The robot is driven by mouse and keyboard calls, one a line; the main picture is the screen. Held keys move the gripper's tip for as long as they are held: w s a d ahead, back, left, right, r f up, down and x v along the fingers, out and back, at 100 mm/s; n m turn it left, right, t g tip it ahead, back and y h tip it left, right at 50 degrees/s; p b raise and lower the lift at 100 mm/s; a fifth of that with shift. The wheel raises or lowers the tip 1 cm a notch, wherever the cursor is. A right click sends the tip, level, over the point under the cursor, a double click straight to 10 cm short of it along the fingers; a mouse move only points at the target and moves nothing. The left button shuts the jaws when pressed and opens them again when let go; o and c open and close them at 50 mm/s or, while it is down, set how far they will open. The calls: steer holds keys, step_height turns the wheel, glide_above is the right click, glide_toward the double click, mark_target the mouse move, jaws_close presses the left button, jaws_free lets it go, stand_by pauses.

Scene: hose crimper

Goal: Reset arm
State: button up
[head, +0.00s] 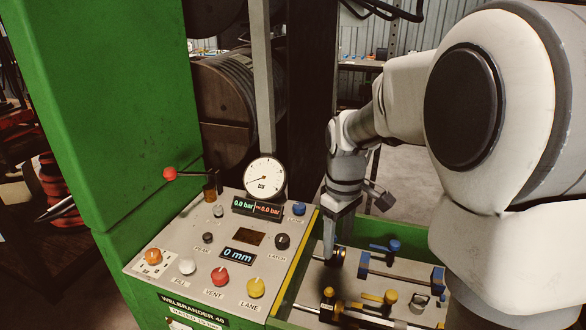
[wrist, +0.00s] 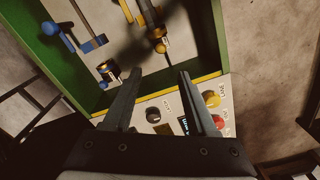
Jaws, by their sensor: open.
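My arm reaches down from the right in the head view. My gripper (head: 329,252) points down over the left edge of the tray (head: 305,290), beside the control panel (head: 190,250). In the wrist view my gripper (wrist: 160,73) has its two dark fingers apart, with nothing held between them. Below the fingers are the tray's yellow edge and the panel. A small dark fitting with a gold ring (wrist: 108,72) lies in the tray near the left fingertip; I cannot tell how far below it is.
The tray also holds a blue clamp-like tool (head: 400,268) and a yellow one (head: 375,312). The panel carries a dial gauge (head: 264,178), a red-knobbed lever (head: 170,174), and several knobs, including a red one (head: 220,276) and a yellow one (head: 256,287). A green cabinet (head: 110,110) stands left.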

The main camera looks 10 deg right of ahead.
steer(key=s+a+r+m+t, duration=0.1)
steer(key=s+r+m+t, duration=0.1)
steer(key=s+r, duration=0.3)
steer(key=s+a+r+m+t+p, duration=0.1)
steer(key=s+r+m+t, duration=0.2)
steer(key=s, duration=0.9)
step_height(320, 180, up, 2)
steer(key=shift+s+a+m+t, duration=0.2)
steer(key=shift+m+t, duration=0.1)
steer(key=shift+m, duration=0.8)
steer(key=shift+d, duration=0.1)
